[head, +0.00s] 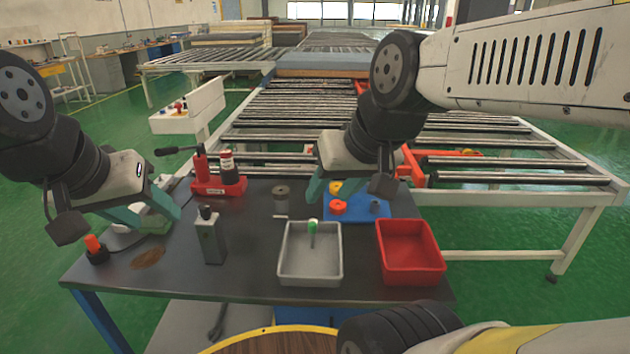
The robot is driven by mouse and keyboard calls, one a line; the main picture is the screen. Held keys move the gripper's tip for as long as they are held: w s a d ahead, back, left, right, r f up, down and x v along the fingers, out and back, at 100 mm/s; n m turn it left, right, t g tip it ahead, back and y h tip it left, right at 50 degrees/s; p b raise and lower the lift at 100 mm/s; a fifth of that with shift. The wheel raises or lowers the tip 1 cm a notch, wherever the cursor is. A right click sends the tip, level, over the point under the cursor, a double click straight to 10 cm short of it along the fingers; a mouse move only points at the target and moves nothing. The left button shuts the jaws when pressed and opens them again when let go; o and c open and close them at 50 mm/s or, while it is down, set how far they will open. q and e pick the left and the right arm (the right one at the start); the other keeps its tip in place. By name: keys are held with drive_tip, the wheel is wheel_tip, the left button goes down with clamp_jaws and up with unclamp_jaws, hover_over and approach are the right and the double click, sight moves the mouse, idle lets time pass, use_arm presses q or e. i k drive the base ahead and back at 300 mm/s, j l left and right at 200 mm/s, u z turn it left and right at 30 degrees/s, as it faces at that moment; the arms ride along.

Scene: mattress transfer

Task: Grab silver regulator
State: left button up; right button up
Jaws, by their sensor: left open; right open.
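A small silver-grey metal cylinder (281,198) stands on the dark table, left of the blue tray. It looks like the silver regulator, though it is too small to be certain. A thin metal bar lies just in front of it. My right gripper (345,190) is open, with teal fingers over the back of the blue tray, to the right of the cylinder and apart from it. My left gripper (158,220) is open and low over the table's left end, by a grey-green item that it partly hides.
The dark table (250,277) bears a grey tray (283,262) with a green-topped item, a red bin (411,252), a blue tray (371,213) with small parts, a grey canister (210,237) and a red holder (219,187) with bottles. Roller conveyors (480,178) stand behind.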

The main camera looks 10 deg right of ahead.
sight(210, 234)
drive_tip(key=j, duration=0.7)
drive_tip(key=i+j, duration=0.1)
drive_tip(key=j, duration=0.6)
